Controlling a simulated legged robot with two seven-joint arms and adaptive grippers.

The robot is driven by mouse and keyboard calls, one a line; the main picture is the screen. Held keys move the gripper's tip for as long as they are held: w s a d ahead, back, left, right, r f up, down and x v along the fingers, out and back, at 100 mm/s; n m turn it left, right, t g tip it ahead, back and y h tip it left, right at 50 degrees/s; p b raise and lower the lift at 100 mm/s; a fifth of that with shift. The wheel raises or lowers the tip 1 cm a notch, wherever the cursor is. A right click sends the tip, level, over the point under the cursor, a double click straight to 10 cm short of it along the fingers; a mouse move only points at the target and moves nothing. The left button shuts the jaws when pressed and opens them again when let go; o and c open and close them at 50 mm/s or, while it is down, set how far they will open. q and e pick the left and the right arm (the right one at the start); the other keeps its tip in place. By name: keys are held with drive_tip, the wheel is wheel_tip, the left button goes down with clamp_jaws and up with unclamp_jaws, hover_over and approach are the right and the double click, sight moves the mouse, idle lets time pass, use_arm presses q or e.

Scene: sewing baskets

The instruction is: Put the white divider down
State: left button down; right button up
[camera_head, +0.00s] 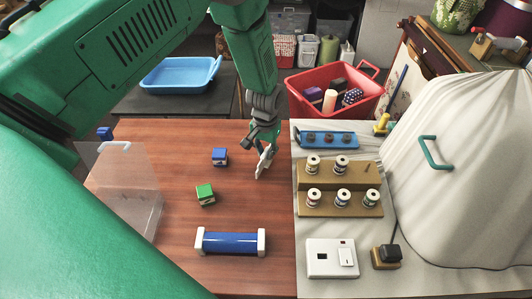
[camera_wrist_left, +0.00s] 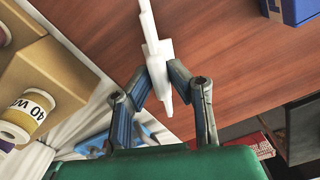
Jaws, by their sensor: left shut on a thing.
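The white divider (camera_head: 265,163) is a thin white piece hanging from my left gripper (camera_head: 264,148), near the right edge of the brown wooden table. In the left wrist view my left gripper (camera_wrist_left: 157,75) is shut on the white divider (camera_wrist_left: 149,30), which points away from the fingers over the wood. I cannot tell whether the divider touches the table. My right gripper is not in view.
A clear box (camera_head: 140,212) stands at the left. A blue block (camera_head: 219,157), a green block (camera_head: 205,194) and a blue roll with white ends (camera_head: 230,242) lie on the table (camera_head: 265,205). A tan spool rack (camera_head: 316,178) stands to the right.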

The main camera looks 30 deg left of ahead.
sight(266, 151)
use_arm(q)
drive_tip(key=shift+a+f, duration=0.3)
drive_tip(key=shift+f, duration=0.55)
drive_tip(key=shift+d, duration=0.15)
drive_tip(key=c, duration=1.5)
unclamp_jaws()
drive_tip(key=shift+d, duration=0.2)
drive_tip(key=shift+a+r, duration=0.1)
drive_tip(key=shift+r, duration=0.05)
wheel_tip(266, 151, up, 12)
